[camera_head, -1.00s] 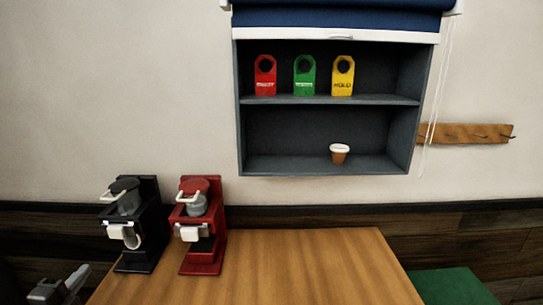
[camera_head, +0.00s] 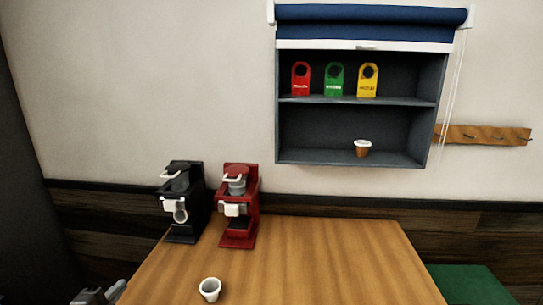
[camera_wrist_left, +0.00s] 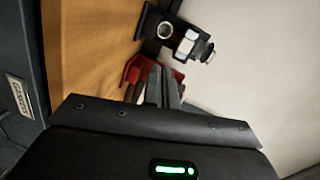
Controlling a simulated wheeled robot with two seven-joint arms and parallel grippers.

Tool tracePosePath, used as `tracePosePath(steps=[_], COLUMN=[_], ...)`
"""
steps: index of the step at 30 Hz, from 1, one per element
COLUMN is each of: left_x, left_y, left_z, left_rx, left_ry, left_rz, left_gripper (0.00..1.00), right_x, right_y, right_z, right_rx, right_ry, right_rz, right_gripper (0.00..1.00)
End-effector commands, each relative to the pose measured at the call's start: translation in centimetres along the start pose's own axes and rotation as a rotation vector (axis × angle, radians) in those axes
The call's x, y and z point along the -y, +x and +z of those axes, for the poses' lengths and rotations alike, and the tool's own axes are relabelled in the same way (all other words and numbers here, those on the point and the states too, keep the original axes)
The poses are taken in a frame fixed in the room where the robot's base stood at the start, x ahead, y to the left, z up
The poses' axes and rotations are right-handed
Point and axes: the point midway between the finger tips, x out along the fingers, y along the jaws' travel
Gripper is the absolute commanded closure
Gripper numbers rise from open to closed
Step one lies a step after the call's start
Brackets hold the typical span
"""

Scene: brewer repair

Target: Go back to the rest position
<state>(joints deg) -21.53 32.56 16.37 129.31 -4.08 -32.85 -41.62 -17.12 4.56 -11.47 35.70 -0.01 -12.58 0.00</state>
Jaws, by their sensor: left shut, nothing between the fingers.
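My left gripper (camera_head: 98,297) shows at the bottom left edge of the head view, left of the wooden table (camera_head: 310,262). Its fingers are shut with nothing between them; they also show in the left wrist view (camera_wrist_left: 161,84). A black brewer (camera_head: 184,205) and a red brewer (camera_head: 239,208) stand side by side at the table's back left, apart from the gripper. In the left wrist view the black brewer (camera_wrist_left: 160,22) and part of the red brewer (camera_wrist_left: 133,70) appear beyond the fingers. My right gripper is not in view.
A white cup (camera_head: 210,289) stands near the table's front. A wall shelf (camera_head: 357,100) holds red (camera_head: 301,80), green (camera_head: 334,80) and yellow (camera_head: 368,80) tags, with a brown cup (camera_head: 362,148) below. A green surface (camera_head: 470,285) lies right of the table.

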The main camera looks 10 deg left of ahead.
Motion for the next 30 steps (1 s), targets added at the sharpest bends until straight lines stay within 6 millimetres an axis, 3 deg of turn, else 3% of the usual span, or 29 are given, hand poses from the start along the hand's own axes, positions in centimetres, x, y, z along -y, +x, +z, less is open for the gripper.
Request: tracePosePath(steps=[5,10,18,22,28,29,30], left_x=[-5.0,-10.8,-20.1,-22.9,-25.4,-25.7,-27.1], left_y=[-1.6,-4.5,-12.1,-15.8,-21.2,-21.9,-21.0], left_z=[-1.0,-2.7,-7.8,-10.3,-14.0,-14.5,-14.0], left_rx=[0.071,0.179,0.43,0.55,0.724,0.748,0.75], left_ry=[-0.163,-0.366,-0.727,-0.856,-1.006,-1.022,-1.01], left_rz=[0.136,0.303,0.616,0.738,0.896,0.916,0.913], left_gripper=[1.0,1.0,1.0,1.0,1.0,1.0,1.0], right_x=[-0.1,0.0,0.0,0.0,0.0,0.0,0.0], right_y=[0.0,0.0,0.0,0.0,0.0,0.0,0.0], right_z=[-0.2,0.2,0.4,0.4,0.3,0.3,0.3], right_rx=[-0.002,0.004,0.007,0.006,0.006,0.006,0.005], right_ry=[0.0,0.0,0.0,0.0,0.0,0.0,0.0], right_rz=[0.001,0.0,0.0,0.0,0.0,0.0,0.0], right_gripper=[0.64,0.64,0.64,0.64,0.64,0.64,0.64])
